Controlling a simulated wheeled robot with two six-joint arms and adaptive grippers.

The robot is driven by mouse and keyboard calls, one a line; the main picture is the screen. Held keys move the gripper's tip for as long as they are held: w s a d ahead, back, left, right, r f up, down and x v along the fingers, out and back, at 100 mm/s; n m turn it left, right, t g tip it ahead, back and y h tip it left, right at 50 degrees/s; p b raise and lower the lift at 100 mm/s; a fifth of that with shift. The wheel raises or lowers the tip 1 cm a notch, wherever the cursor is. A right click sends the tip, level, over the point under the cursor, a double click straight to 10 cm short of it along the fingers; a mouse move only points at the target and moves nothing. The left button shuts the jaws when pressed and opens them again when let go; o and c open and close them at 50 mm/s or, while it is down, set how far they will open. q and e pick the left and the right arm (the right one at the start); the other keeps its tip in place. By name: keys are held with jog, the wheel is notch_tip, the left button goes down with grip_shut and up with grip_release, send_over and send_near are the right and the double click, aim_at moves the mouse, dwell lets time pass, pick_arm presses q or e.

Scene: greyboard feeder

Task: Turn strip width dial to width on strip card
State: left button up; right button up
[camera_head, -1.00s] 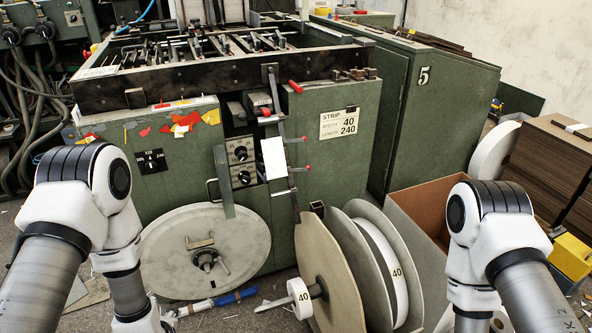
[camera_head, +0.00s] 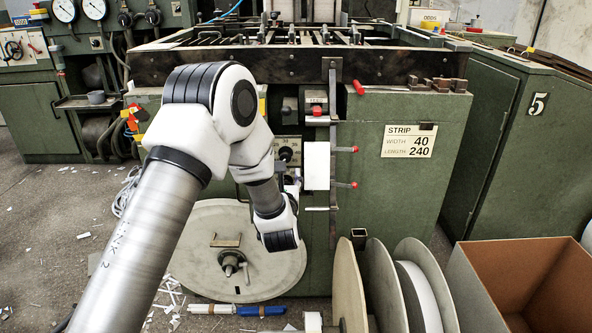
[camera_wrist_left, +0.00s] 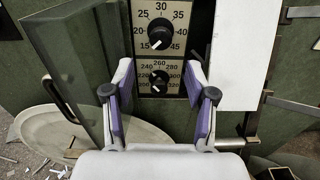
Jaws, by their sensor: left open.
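The strip card (camera_head: 408,141) on the green machine front reads width 40, length 240. The upper dial (camera_wrist_left: 160,33) is marked from 15 to 45; the white mark on its black knob points lower left, near 15. It also shows in the head view (camera_head: 286,154), partly behind my arm. The lower dial (camera_wrist_left: 160,79) carries marks such as 240 to 320, its white mark pointing lower left. My left gripper (camera_wrist_left: 160,69) is open and empty in front of the panel, its fingertips either side of the lower dial in the picture, below the upper knob. Contact cannot be told.
A white plate (camera_head: 316,166) hangs just right of the dials, beside red-tipped levers (camera_head: 346,149). A green handle plate (camera_wrist_left: 66,62) juts out on the left. Below are a large disc (camera_head: 210,270) and reels (camera_head: 408,290). An open cardboard box (camera_head: 520,280) stands at right.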

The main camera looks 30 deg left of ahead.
aim_at(285, 159)
pick_arm(q)
jog(key=x, duration=0.5)
jog(key=b+x, duration=0.1)
jog(key=x, duration=0.2)
jog(key=shift+r, duration=0.3)
grip_shut()
